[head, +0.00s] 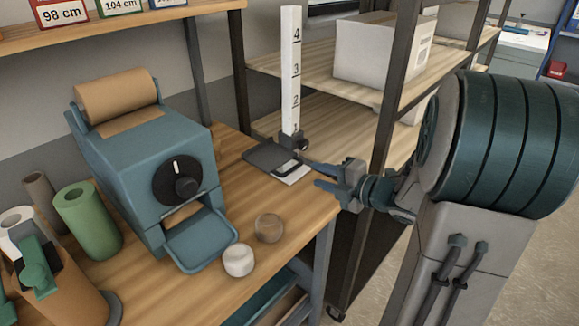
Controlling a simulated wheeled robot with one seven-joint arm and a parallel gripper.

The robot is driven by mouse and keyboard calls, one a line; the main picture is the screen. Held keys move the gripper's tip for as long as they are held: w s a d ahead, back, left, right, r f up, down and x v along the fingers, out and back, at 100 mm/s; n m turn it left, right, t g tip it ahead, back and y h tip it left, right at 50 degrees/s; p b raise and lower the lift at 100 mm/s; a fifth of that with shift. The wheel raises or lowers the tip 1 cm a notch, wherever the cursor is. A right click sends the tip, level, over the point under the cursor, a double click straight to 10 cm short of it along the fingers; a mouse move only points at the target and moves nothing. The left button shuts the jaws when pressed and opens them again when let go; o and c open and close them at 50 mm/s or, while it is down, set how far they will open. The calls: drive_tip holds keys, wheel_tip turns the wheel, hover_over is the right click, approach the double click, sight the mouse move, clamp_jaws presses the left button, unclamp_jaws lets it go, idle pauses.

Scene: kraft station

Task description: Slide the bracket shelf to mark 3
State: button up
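A white upright post (290,70) with marks 1 to 4 stands at the back right of the wooden bench. The bracket shelf (268,155), a dark grey plate, sits low on the post, just below mark 1, over a pale base plate (294,176). A small dark part (302,143) shows at the post beside the shelf. My gripper (312,171) points left at the shelf's right side, with its two fingers spread and nothing seen between them. The upper fingertip is close to the shelf; I cannot tell whether they touch.
A blue paper dispenser (150,150) with a dark dial and brown roll stands left on the bench (215,285). Two small round pieces (238,260) lie near the bench edge. A rack (385,120) with a white box (375,55) stands behind my arm. Several rolls are at lower left.

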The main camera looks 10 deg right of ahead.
sight(296, 168)
drive_tip(key=p+x, duration=0.1)
drive_tip(key=x, duration=1)
drive_tip(key=shift+s+f, duration=0.1)
clamp_jaws()
